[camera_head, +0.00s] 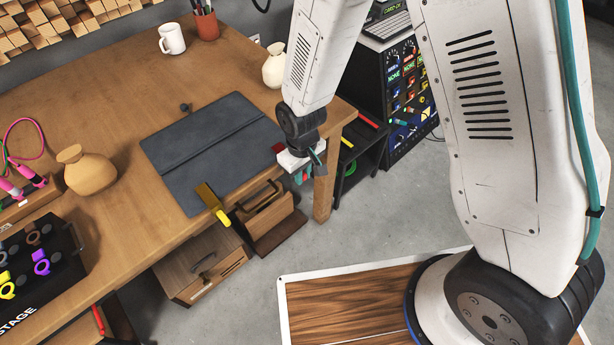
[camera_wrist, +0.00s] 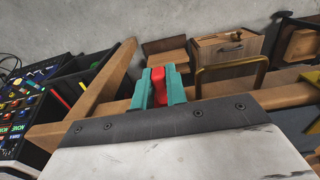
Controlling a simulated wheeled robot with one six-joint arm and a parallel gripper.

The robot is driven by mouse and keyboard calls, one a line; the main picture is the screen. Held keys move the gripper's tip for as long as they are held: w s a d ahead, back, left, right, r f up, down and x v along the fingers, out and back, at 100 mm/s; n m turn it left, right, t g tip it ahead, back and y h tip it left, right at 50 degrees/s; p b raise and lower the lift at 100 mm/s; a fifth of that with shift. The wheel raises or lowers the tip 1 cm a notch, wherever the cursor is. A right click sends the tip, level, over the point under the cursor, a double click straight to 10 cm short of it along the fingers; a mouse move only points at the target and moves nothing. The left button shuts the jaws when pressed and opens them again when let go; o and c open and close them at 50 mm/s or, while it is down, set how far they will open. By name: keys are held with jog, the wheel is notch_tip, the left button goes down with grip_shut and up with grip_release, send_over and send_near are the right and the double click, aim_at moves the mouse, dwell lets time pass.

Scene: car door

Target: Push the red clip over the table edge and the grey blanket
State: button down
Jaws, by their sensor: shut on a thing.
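The red clip (camera_wrist: 158,88) sits between the teal fingers of my gripper (camera_wrist: 158,75) in the wrist view, and my gripper is shut on it. A yellow clip (camera_head: 213,203) is on the blanket's front edge.
A white mug (camera_head: 171,38), a red-brown pen cup (camera_head: 206,25) and vases (camera_head: 90,172) stand on the table. A black clip rack (camera_head: 40,260) is at front left. Wooden drawers (camera_head: 203,262) stand under the front edge. A dark cabinet (camera_head: 400,85) stands right of the table.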

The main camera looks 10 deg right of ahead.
jog(key=shift+w+a, duration=0.35)
jog(key=shift+w, duration=0.2)
jog(key=shift+w+a, duration=0.35)
jog(key=shift+w, duration=0.2)
jog(key=c, duration=1.3)
grip_release()
